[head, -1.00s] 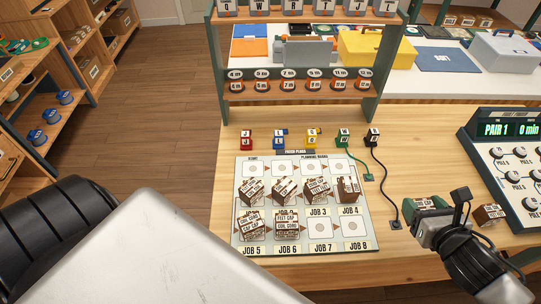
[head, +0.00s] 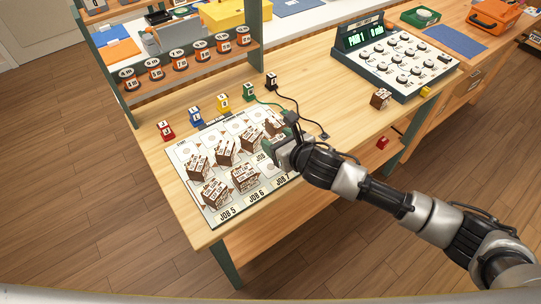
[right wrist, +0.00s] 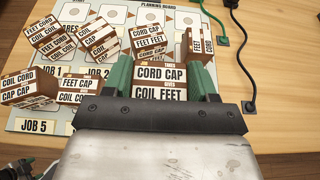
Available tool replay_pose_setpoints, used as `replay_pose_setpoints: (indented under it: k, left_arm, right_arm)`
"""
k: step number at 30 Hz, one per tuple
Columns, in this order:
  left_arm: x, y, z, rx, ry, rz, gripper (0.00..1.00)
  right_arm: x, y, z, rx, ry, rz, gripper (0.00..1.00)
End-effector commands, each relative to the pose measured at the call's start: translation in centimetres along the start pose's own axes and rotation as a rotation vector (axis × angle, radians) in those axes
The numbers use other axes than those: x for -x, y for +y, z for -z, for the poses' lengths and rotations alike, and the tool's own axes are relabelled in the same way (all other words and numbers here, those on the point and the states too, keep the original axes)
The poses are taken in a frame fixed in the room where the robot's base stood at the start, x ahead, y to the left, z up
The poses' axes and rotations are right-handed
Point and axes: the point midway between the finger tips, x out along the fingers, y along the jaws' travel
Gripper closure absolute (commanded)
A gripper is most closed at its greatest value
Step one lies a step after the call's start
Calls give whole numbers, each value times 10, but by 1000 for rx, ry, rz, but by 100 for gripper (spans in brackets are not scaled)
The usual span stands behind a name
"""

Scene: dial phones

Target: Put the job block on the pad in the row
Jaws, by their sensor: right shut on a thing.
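My right gripper (head: 285,140) is over the right side of the planning board (head: 208,218). In the right wrist view its green fingers (right wrist: 163,78) are shut on a brown and white job block (right wrist: 160,92), whose labels read "CORD CAP" and "COIL FEET". In the head view the gripper mostly hides that block. Other job blocks stand on the board, such as one at the left (head: 197,166), one in the front row (head: 216,192) and one beside it (head: 244,179). A block (right wrist: 198,44) stands just beyond the right finger. The JOB 7 pad (head: 269,168) shows bare.
Red (head: 166,130), blue (head: 196,116) and yellow (head: 223,103) tags stand behind the board. Green (head: 249,91) and black (head: 271,81) plugs trail cables to its right. Another block (head: 380,98) stands near the dial console (head: 395,58). The table between is mostly clear.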

Motion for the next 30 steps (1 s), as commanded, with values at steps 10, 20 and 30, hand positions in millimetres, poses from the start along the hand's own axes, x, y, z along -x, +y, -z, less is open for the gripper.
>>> replay_pose_setpoints:
  k: [10,20,30]
  left_arm:
    - [0,-5,-14,-3,-23,6,32]
    - [0,-5,-12,-3,-20,7,32]
    - [-1,-6,-9,-2,-14,7,32]
  right_arm:
    - [-16,19,28,-3,3,1,67]
    - [-24,18,46,2,-1,0,67]
    - [-25,18,48,1,0,0,26]
